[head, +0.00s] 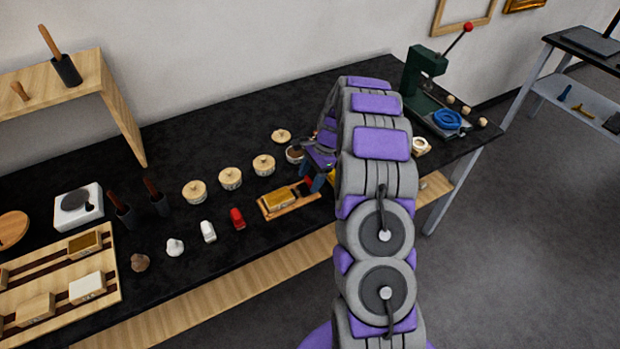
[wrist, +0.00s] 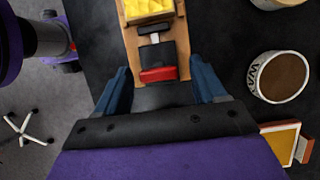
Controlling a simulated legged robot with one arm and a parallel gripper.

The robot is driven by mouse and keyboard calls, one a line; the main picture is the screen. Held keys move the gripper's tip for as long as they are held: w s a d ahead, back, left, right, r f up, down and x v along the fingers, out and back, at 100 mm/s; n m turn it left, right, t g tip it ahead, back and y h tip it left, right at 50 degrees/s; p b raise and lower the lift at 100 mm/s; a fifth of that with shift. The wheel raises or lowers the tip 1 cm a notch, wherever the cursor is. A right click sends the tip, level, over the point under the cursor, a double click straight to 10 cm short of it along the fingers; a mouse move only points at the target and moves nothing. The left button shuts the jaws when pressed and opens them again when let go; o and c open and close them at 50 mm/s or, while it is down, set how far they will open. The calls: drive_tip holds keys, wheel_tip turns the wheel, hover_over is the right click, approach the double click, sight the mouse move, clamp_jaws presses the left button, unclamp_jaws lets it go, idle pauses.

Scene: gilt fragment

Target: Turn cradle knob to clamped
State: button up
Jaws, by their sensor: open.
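The cradle is a small wooden base (head: 292,207) near the front of the black table, with a gold block (head: 280,199) on it. In the wrist view the base (wrist: 130,52) runs up the picture, with the gold block (wrist: 150,8) at the top edge. A knob with a red bar (wrist: 158,74) and a dark part with a pale tip sits at the near end. My gripper (wrist: 157,82) is open, its blue fingers on either side of the red bar with a gap on each side. In the head view my arm partly hides the knob end and gripper (head: 317,180).
A round pot with brown contents (wrist: 283,77) stands right of my gripper in the wrist view. Several lidded pots (head: 230,178) stand behind the cradle. A red item (head: 237,218) and a white item (head: 208,231) stand to its left. A green press (head: 425,80) is at the far right.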

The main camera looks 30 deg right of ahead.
drive_tip(key=c, duration=1.1)
drive_tip(key=shift+o, duration=0.2)
